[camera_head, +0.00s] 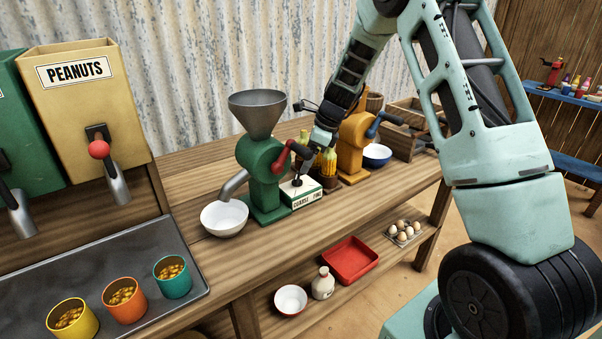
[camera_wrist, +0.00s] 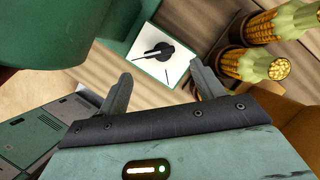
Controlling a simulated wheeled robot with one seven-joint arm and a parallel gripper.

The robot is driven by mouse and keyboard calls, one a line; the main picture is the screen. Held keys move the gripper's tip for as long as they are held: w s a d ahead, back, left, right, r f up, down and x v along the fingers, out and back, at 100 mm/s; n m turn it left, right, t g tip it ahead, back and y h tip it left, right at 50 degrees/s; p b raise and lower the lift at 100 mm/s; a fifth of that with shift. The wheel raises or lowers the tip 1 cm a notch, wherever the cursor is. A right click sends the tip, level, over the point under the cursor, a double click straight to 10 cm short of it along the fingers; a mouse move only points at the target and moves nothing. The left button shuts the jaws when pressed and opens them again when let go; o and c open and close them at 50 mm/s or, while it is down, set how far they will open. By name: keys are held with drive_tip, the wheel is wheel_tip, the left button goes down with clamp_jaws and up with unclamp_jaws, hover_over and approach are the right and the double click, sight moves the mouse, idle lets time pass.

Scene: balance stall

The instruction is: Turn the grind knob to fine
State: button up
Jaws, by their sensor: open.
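The green grinder (camera_head: 262,165) stands on the wooden bench with a grey hopper on top and a red crank handle at its side. At its foot is a white-topped box labelled COARSE and FINE (camera_head: 305,199). The black grind knob (camera_wrist: 163,50) sits on the white plate in the wrist view, its pointer toward picture left. The wording does not show in that view. My gripper (camera_wrist: 160,74) is open and empty, its fingertips apart on either side of the knob's direction. In the head view my gripper is above the box, partly hidden by the crank.
A white bowl (camera_head: 224,218) stands under the grinder's spout. Corn cobs in pots (camera_head: 328,161) stand close to the right of the box. An orange grinder (camera_head: 355,133) and a blue bowl (camera_head: 376,155) are beyond. The bench front is clear.

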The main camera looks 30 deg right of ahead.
sight(299, 176)
drive_tip(key=x, duration=0.6)
drive_tip(key=shift+r, duration=0.1)
drive_tip(key=c, duration=1)
